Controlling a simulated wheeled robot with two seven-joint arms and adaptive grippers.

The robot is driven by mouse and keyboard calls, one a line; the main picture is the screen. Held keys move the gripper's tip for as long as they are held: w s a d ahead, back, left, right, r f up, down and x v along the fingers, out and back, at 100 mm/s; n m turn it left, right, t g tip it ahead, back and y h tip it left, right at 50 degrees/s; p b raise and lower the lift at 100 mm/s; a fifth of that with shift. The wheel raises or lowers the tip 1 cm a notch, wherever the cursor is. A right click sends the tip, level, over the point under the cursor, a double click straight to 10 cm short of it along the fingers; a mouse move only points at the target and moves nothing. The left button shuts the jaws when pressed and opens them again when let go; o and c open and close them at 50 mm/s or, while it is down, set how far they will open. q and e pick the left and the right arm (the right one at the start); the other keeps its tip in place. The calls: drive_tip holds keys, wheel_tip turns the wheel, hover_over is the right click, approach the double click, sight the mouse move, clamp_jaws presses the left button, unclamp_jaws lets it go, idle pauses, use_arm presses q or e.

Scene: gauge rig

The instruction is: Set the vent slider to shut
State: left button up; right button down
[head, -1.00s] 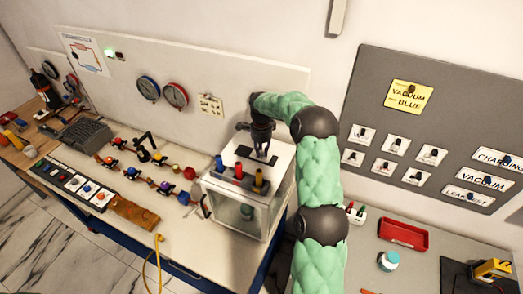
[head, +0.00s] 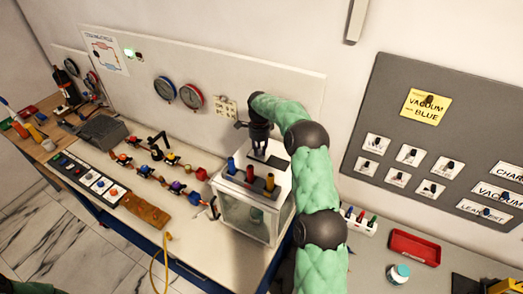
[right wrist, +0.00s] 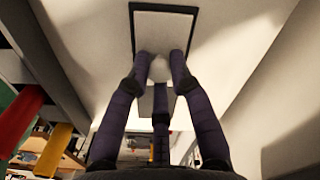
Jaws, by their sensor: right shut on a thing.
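The vent is a dark-rimmed opening (head: 278,162) in the top of a pale box, partly hidden by my right gripper. In the right wrist view, its black frame (right wrist: 163,7) surrounds a pale panel. My right gripper (head: 257,153) points down at the vent. In the right wrist view, its fingers (right wrist: 160,68) are shut around a small pale knob (right wrist: 158,70); they hide much of it. Whether the vent is fully covered is hard to tell. My left gripper is out of view.
Blue, red and yellow posts (head: 250,174) stand on the box's front edge, close to the gripper. A gauge panel (head: 205,80) rises behind. Valves (head: 160,175) lie to the left. A red tray (head: 415,247) sits on the right bench.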

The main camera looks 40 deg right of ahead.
sight(259, 150)
drive_tip(key=c, duration=1.1)
unclamp_jaws()
drive_tip(key=shift+w+r, duration=0.1)
drive_tip(key=shift+w, duration=0.25)
drive_tip(key=shift+r, duration=0.25)
wheel_tip(259, 150, up, 11)
drive_tip(key=shift+r, duration=0.15)
